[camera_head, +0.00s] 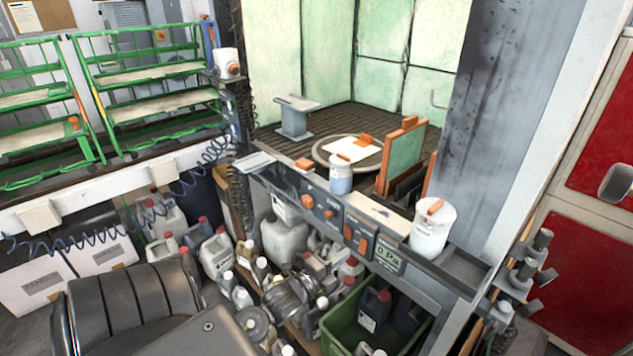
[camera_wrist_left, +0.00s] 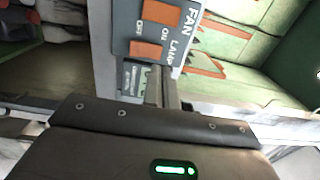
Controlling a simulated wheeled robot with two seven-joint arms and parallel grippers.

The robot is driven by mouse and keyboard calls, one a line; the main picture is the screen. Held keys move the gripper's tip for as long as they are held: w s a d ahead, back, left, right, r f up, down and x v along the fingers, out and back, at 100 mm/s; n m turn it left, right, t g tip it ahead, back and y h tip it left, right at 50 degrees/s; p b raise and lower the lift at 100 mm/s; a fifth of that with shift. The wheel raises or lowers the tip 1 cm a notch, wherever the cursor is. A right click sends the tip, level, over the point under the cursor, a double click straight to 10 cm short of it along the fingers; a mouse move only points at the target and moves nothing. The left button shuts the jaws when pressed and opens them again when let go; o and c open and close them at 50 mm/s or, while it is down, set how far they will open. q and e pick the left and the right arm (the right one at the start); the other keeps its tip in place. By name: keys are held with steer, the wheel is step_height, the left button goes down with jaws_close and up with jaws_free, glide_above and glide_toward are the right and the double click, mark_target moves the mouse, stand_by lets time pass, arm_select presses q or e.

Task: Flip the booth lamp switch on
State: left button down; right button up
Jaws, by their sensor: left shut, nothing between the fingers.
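The lamp switch (camera_wrist_left: 146,49) is an orange rocker beside the word LAMP on the grey control panel in the left wrist view. It also shows in the head view (camera_head: 362,245) on the booth's front rail. I cannot tell which way it is tipped. OFF and ON are printed between it and the similar fan switch (camera_wrist_left: 161,13). My left gripper (camera_wrist_left: 160,76) is shut and empty. Its fingertips are close to the lamp switch, beside the small display (camera_wrist_left: 134,79); contact cannot be told. In the head view it is hard to pick out among the jugs. My right gripper is not in view.
Orange knobs (camera_head: 307,202) share the front rail. A white bucket (camera_head: 432,232) and a blue-white cup (camera_head: 341,178) stand along it. Many jugs and a green crate (camera_head: 340,336) crowd the space below. Green racks (camera_head: 150,75) stand at the left.

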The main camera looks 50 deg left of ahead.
arm_select(q)
steer(key=s+b, duration=0.1)
steer(key=s, duration=0.7)
steer(key=shift+s+r, duration=0.15)
steer(key=shift+r, duration=0.3)
steer(key=shift+d, duration=0.15)
